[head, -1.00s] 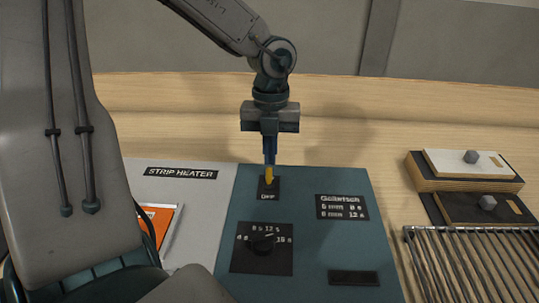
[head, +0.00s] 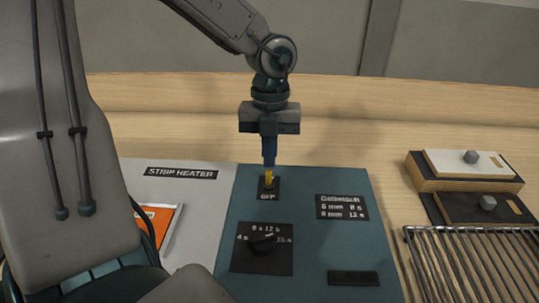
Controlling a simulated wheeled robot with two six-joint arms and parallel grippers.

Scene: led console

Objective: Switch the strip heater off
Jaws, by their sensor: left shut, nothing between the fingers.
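The strip heater panel is a teal console (head: 310,262), with a grey surface at its left that bears a "STRIP HEATER" label (head: 181,173). A small yellow switch lever (head: 269,179) stands on a black plate near the panel's back left. The plate carries a white label that seems to read "OFF". My left gripper (head: 269,164) points straight down, shut and empty, its blue-grey fingertips right at the top of the yellow lever. They partly hide the lever, and I cannot tell whether they touch it. My right gripper is not in view.
A black dial (head: 264,243) with numbers sits in front of the switch. A text plate (head: 342,207) and a dark slot (head: 353,278) are to its right. A wire rack (head: 470,262) and stacked blocks (head: 472,163) stand at right. An orange packet (head: 155,228) lies at left.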

